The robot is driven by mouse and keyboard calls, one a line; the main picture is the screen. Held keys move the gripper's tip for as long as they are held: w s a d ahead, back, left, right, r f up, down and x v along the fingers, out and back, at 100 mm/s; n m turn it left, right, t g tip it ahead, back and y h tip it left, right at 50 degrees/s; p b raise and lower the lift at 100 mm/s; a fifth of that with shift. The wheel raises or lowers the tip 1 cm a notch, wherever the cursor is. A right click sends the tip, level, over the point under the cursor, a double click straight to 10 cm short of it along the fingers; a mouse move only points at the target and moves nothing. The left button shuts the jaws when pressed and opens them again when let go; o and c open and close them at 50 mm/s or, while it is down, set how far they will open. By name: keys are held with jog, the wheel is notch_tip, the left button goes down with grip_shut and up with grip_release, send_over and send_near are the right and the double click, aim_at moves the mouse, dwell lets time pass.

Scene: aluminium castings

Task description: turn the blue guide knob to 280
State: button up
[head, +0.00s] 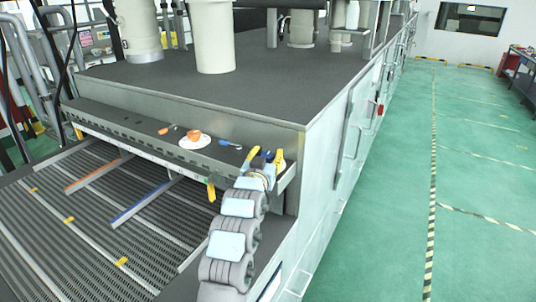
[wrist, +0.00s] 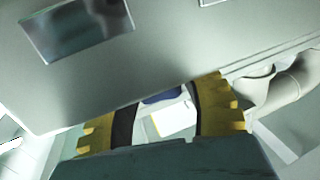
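A blue guide rail (head: 145,201) lies slanted over the dark slatted conveyor. No blue knob can be made out for certain in the head view. My gripper (head: 266,157) is at the machine's near corner, at the right end of the ledge; its yellow fingers stand apart. In the wrist view my gripper (wrist: 163,104) is open, with dark pads inside the fingers. A dark blue piece (wrist: 162,96) shows in the gap between them, mostly hidden; I cannot tell whether it is the knob or touches a finger. No dial reading is legible.
An orange guide rail (head: 98,175) lies left of the blue one. On the ledge are a white plate with an orange item (head: 194,137) and a small blue-handled tool (head: 230,145). A grey panel (wrist: 90,85) fills much of the wrist view. Green floor (head: 400,190) is clear at right.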

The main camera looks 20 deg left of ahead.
jog(key=shift+c, duration=1.2)
jog(key=shift+n+y+p, duration=0.3)
jog(key=shift+y+p, duration=0.2)
jog(key=shift+p, duration=0.1)
jog(key=shift+n+y, duration=0.3)
jog(key=shift+y, duration=0.1)
jog(key=n+y+b, duration=0.1)
jog(key=y+b, duration=0.1)
jog(key=b, duration=0.1)
jog(key=shift+f+g+b, duration=0.2)
jog(key=shift+g+b, duration=0.1)
jog(key=shift+g, duration=0.1)
jog(key=shift+r+n+y+b, duration=0.1)
jog(key=shift+n+y+b, duration=0.25)
jog(key=shift+n+y, duration=0.05)
jog(key=shift+r+g+y+b, duration=0.25)
jog(key=shift+g+y+b, duration=0.05)
jog(key=shift+b, duration=0.05)
jog(key=o, duration=1.2)
